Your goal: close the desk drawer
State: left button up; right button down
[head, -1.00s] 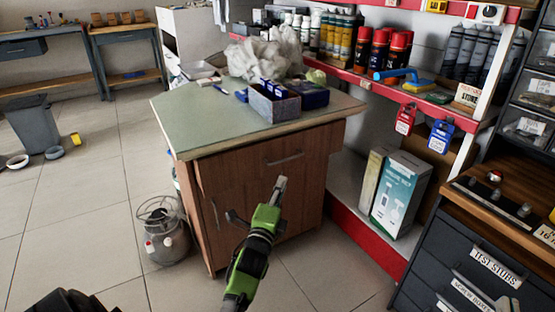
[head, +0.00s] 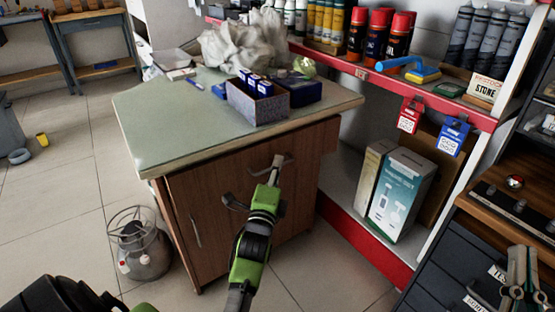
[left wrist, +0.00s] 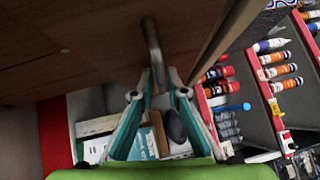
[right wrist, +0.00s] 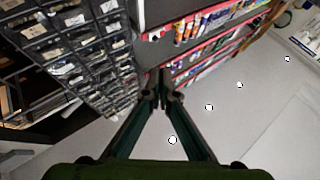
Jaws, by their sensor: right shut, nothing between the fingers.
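The brown wooden desk cabinet (head: 250,200) with a green top stands in the middle of the head view. Its drawer front carries a metal handle (head: 268,167), which also shows in the left wrist view (left wrist: 152,42). I cannot tell how far the drawer stands out. My left gripper (head: 276,167) is at the handle. In the left wrist view its fingertips (left wrist: 160,76) are close together with the handle between them; whether they clamp it is unclear. My right gripper (head: 523,258) is at the lower right, away from the desk, shut and empty (right wrist: 163,80).
A blue-grey box (head: 258,105) and crumpled paper (head: 243,43) lie on the desktop. A metal canister (head: 140,247) stands left of the cabinet. Red-edged shelving (head: 365,240) holding boxes is close on the right, and a dark drawer unit (head: 450,265) is at the lower right.

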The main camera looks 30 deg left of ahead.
pick_arm(q)
jog(key=shift+w, duration=0.15)
jog(key=shift+r, duration=0.1)
pick_arm(e)
jog(key=shift+a+r, duration=0.1)
jog(key=shift+r, duration=0.05)
